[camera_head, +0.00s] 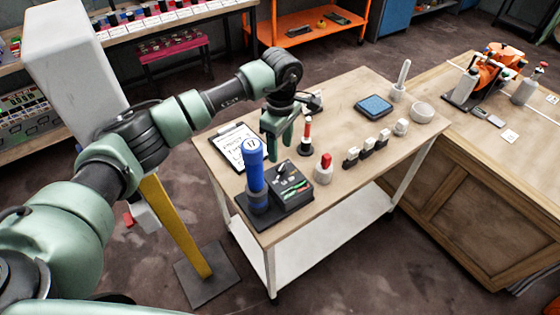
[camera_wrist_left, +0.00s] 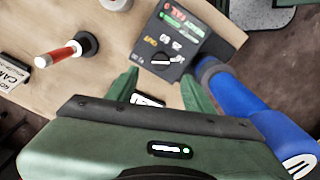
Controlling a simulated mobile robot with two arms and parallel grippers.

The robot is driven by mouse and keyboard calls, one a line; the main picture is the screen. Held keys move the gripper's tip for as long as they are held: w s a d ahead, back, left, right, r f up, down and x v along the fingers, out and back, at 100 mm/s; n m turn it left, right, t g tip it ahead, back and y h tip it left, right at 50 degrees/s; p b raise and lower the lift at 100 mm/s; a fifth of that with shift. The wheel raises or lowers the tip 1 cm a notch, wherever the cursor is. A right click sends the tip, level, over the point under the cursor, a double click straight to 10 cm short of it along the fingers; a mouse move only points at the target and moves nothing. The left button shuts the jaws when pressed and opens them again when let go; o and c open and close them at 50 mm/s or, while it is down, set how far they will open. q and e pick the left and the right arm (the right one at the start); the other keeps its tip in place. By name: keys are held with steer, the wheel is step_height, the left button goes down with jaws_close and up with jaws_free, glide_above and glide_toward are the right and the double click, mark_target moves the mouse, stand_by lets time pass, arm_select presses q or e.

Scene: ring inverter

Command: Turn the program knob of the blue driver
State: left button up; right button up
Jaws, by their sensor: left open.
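The blue driver (camera_head: 255,167) stands upright on a dark base at the table's near left corner; its blue body also shows at the right of the left wrist view (camera_wrist_left: 262,112). A black control box (camera_head: 299,195) is beside it, also at the top of the left wrist view (camera_wrist_left: 204,32). A dark round knob with a white mark (camera_wrist_left: 161,61) is on the box's panel. My left gripper (camera_head: 275,150) is open just behind the box. In the left wrist view its fingertips (camera_wrist_left: 159,78) are either side of the knob's line; contact cannot be told.
A red-handled tool (camera_head: 307,134) in a dark holder stands close to my gripper. A clipboard (camera_head: 230,141) lies behind the driver. A red-topped white item (camera_head: 324,168), several small blocks, a blue pad (camera_head: 374,106) and a white bowl (camera_head: 421,112) are to the right.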

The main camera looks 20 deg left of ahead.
mark_target(281, 167)
arm_select(q)
step_height(281, 167, down, 6)
steer(key=shift+d+f+p, duration=0.1)
steer(key=shift+f+p, duration=0.05)
steer(key=shift+p, duration=0.75)
steer(key=shift+f, duration=0.4)
jaws_close()
